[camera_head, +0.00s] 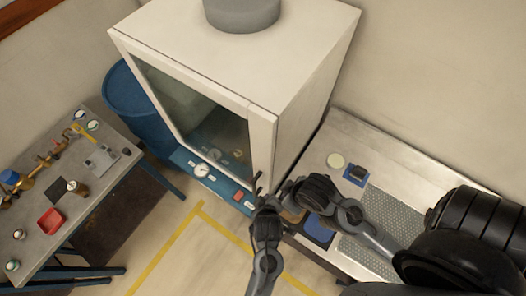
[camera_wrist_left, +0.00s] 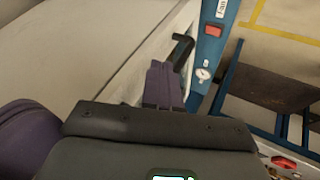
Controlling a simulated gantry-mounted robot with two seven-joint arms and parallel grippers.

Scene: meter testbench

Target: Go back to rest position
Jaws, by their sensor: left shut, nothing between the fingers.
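My left gripper (camera_head: 262,200) is in front of the lower right corner of the white cabinet's (camera_head: 313,95) door, over the right end of the blue base panel (camera_head: 222,188). Its fingers are together and hold nothing; they also show in the left wrist view (camera_wrist_left: 164,84). A black hook-shaped piece (camera_wrist_left: 182,50), perhaps the door handle, shows just beyond the fingertips there; I cannot tell if they touch. The glazed cabinet door (camera_head: 200,120) looks shut.
A workbench (camera_head: 105,185) with brass fittings, gauges and a red tray (camera_head: 50,220) stands at the left. A blue barrel (camera_head: 135,105) is beside the cabinet. A metal bench (camera_head: 390,160) is at the right. Yellow-lined floor (camera_head: 185,250) lies clear between.

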